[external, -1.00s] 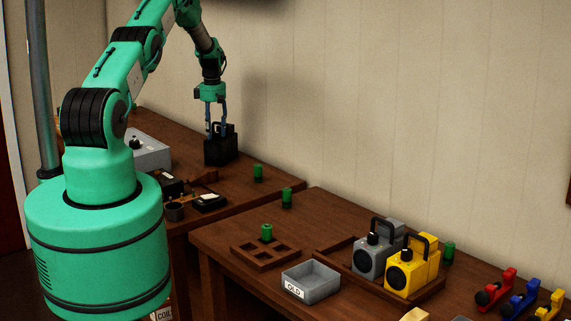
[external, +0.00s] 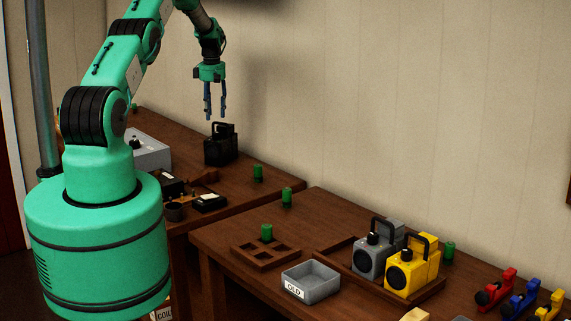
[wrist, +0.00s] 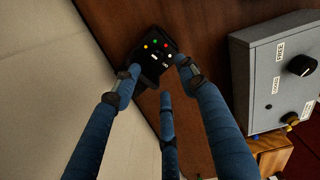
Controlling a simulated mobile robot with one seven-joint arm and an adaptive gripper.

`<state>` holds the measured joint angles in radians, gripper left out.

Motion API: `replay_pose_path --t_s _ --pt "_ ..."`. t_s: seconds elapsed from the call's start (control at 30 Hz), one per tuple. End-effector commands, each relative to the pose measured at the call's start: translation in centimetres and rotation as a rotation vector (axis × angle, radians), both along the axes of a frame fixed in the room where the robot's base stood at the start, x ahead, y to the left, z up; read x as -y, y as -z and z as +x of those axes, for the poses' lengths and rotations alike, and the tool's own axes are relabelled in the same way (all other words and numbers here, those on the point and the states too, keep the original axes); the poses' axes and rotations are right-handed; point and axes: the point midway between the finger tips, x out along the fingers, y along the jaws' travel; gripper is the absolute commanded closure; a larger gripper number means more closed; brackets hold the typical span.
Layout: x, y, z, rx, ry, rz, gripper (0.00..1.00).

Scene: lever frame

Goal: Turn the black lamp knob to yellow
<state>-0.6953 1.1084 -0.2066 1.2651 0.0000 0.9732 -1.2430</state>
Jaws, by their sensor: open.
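The black lamp (external: 221,147) stands upright near the wall on the far table, its handle on top. In the wrist view the lamp (wrist: 150,36) shows its top with coloured dots, among them green, yellow, red and white. A small pale mark sits amid the dots, probably on the black knob (wrist: 153,57), whose outline blends into the black top. I cannot tell which dot it points to. My gripper (external: 215,117) is open and empty, with blue fingers pointing down above the lamp and apart from it. In the wrist view the fingertips (wrist: 160,76) spread near the lamp's image.
A grey box (external: 150,152) with a black knob stands left of the lamp. The near table holds a grey lamp (external: 367,262), a yellow lamp (external: 400,277) and a grey OLD tray (external: 311,290).

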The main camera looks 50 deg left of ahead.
Motion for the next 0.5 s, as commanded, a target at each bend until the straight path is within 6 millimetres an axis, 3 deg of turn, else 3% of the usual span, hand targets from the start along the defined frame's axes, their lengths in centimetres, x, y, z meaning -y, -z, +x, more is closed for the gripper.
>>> replay_pose_path --t_s 0.4,0.5 --pt "0.0 -6.4 0.0 0.001 0.0 0.0 0.58" --pt "1.2 -7.0 -0.1 -0.001 0.028 0.0 0.58"
